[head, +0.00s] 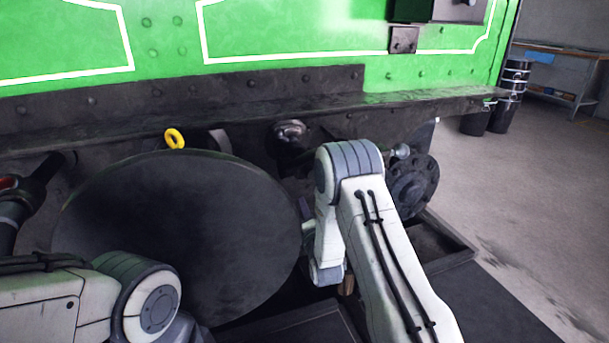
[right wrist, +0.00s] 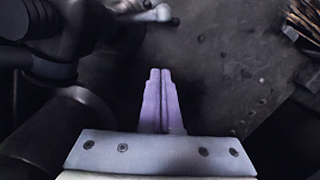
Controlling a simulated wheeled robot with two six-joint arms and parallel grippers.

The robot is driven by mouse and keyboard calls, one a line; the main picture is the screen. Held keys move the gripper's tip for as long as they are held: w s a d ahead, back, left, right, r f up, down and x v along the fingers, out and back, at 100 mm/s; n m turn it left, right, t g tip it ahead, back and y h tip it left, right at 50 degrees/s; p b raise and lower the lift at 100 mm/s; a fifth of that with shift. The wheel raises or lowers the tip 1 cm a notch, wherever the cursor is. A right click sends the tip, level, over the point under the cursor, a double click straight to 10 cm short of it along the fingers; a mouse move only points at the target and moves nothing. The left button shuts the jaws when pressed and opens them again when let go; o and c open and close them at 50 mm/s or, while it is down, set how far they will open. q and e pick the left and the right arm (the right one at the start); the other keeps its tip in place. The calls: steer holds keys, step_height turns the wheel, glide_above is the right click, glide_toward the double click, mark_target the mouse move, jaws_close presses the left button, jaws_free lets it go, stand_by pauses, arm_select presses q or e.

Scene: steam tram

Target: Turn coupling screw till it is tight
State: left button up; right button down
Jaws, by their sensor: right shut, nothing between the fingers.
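My right gripper (right wrist: 160,76) shows in the right wrist view, its two pale purple fingers together and nothing between them. A light, ball-ended bar (right wrist: 157,14) lies beyond the fingertips at the top of that view, apart from them. It looks like the handle of the coupling screw, but the screw's thread is not clear. In the head view my right arm covers the middle of the coupling area and hides its gripper. A pale rounded end (head: 401,151) shows just right of that arm. My left arm enters at the lower left; its gripper is out of view.
A large dark round buffer (head: 190,235) fills the left middle. The green tram body (head: 290,35) and its dark beam (head: 200,95) stand behind. A smaller dark disc (head: 415,185) is right of my right arm. Open floor (head: 545,190) lies to the right.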

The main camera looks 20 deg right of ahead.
steer(key=w+d+r+b, duration=0.2)
steer(key=w+d+b, duration=0.1)
steer(key=w, duration=0.7)
steer(key=shift+w+d, duration=0.15)
steer(key=shift+d, duration=0.5)
steer(key=shift+r, duration=0.1)
steer(key=shift+d, duration=0.15)
steer(key=shift+d+r+n+b, duration=0.15)
steer(key=shift+d+n+b, duration=0.15)
steer(key=shift+n, duration=0.1)
